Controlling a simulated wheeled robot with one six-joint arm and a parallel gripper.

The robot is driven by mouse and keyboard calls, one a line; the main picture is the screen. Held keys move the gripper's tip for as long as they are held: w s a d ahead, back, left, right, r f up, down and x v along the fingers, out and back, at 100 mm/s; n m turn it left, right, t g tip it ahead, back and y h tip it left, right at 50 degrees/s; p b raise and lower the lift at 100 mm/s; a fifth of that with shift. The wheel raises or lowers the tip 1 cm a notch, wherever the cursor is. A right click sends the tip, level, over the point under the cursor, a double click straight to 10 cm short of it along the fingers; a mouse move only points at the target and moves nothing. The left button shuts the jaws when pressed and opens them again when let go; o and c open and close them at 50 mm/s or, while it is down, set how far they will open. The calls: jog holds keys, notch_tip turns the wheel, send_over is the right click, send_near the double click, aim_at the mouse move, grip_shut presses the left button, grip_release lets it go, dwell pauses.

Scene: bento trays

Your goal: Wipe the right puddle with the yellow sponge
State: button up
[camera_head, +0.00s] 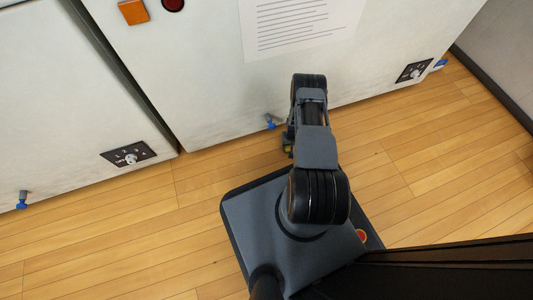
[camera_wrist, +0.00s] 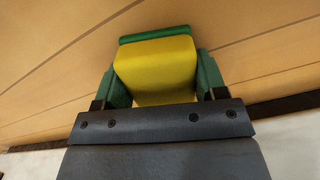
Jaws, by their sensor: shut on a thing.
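The yellow sponge (camera_wrist: 156,70) with a green layer along its far edge fills the space between the fingers of my gripper (camera_wrist: 158,80) in the wrist view. The gripper is shut on it, with a green finger on each side. In the head view my arm hides most of the gripper; only a small green and yellow bit (camera_head: 288,149) shows at the arm's left side, low by the cabinet front. No puddle shows in either view.
White cabinets (camera_head: 210,75) stand along the back, with a printed sheet (camera_head: 298,25), dials (camera_head: 128,154) and blue-handled taps (camera_head: 270,122) low down. The wooden floor (camera_head: 110,225) is bare to the left and right of my base.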

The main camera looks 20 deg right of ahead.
jog(key=shift+a+r+p, duration=0.1)
jog(key=shift+r+p, duration=2.35)
jog(key=shift+r, duration=1.6)
